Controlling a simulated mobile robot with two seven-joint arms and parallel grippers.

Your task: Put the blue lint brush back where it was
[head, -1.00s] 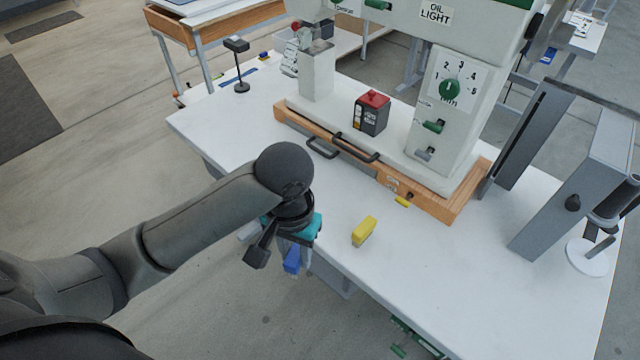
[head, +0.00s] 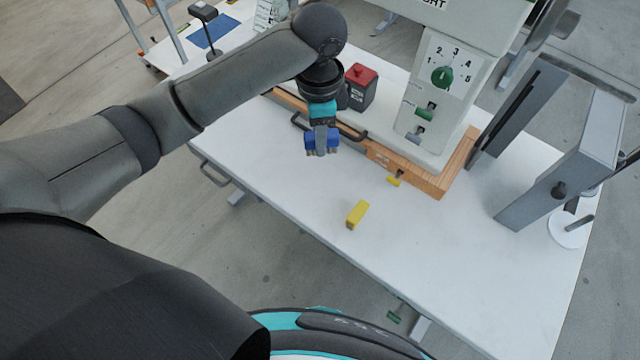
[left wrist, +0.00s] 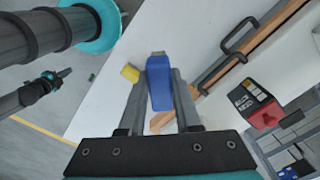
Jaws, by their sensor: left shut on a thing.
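My left gripper (head: 322,152) is shut on the blue lint brush (head: 310,143) and holds it over the white table, in front of the press base. In the left wrist view the blue lint brush (left wrist: 159,85) sits between the two fingers and sticks out past their tips. In the head view the fingers hide its middle. What seems to be my right gripper (left wrist: 62,74) shows small at the left of the left wrist view, away from the brush; its jaws are too small to read. It is not in the head view.
A yellow block (head: 357,213) lies on the white table (head: 290,190). The press base's wooden edge (head: 425,178) with black handles is just behind the gripper. A blue patch (head: 213,31) and a black stand (head: 203,12) are at the back left.

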